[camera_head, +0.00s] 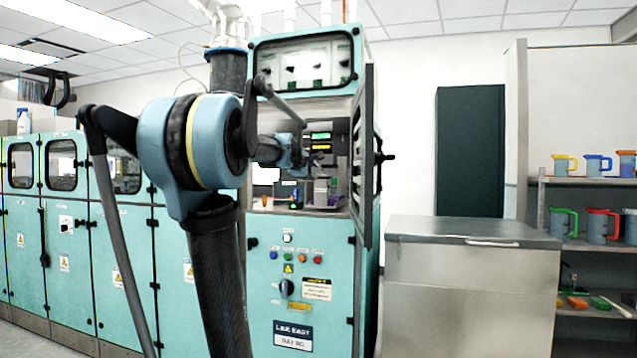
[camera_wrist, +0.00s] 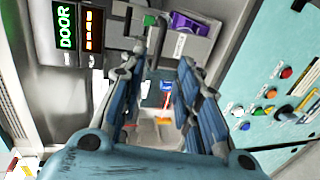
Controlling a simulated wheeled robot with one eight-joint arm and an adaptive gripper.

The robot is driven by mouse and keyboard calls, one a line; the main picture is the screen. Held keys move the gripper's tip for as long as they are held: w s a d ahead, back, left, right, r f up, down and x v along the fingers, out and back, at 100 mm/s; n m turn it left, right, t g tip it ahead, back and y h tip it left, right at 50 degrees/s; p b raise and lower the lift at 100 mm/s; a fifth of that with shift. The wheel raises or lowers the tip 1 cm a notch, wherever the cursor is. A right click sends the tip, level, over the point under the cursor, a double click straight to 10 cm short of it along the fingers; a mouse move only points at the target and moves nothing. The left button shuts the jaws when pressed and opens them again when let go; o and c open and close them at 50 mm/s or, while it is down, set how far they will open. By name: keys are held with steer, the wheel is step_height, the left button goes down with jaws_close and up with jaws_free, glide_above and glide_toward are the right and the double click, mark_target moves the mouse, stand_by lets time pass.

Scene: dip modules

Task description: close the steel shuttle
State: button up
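My gripper (camera_head: 304,160) reaches into the open chamber of the teal machine in the head view. In the wrist view my gripper (camera_wrist: 168,65) has its two blue-grey fingers apart, with no object clearly held between them. A grey metal box (camera_wrist: 185,45), which may be the steel shuttle, lies just beyond the fingertips, with a purple item (camera_wrist: 193,24) and a small pale label on it. In the head view a grey box (camera_head: 321,190) stands in the chamber below my gripper. Its lid and any contact with the fingers cannot be made out.
The machine's dark-framed door (camera_head: 364,150) stands open to the right of my arm. A lit DOOR display (camera_wrist: 66,28) is on the chamber's back wall. Small orange tools (camera_head: 270,198) lie at the chamber's left. A steel cabinet (camera_head: 470,245) stands right of the machine.

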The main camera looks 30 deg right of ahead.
mark_target(320, 178)
steer(key=x, duration=1.5)
steer(key=shift+a+f, duration=0.1)
jaws_close()
